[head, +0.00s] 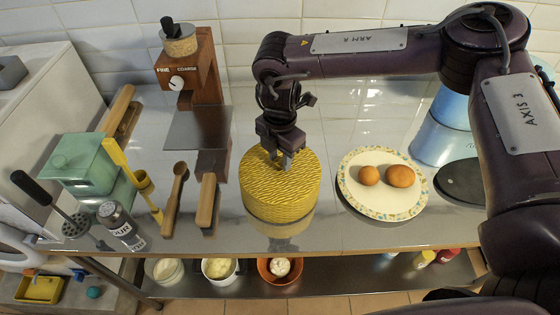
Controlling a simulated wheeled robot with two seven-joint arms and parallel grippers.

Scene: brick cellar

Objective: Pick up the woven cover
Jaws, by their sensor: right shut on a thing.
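The woven cover (283,197) is a round yellow basket-weave piece standing upright on the shiny grey counter, at the middle of the head view. My right gripper (284,163) points down at the top of the cover, with its arm coming in from the right. Its fingers are shut at the top centre of the cover, and the part between them is mostly hidden by the fingers. The cover looks to be resting on the counter or very close to it; I cannot tell which. My left gripper is not in view.
A patterned plate (352,201) with two brown eggs stands close right of the cover. A wooden grinder (190,75) stands behind left. Wooden-handled tools (207,202), a spice jar (120,226) and a green box (85,163) crowd the left. Bowls sit on the shelf below.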

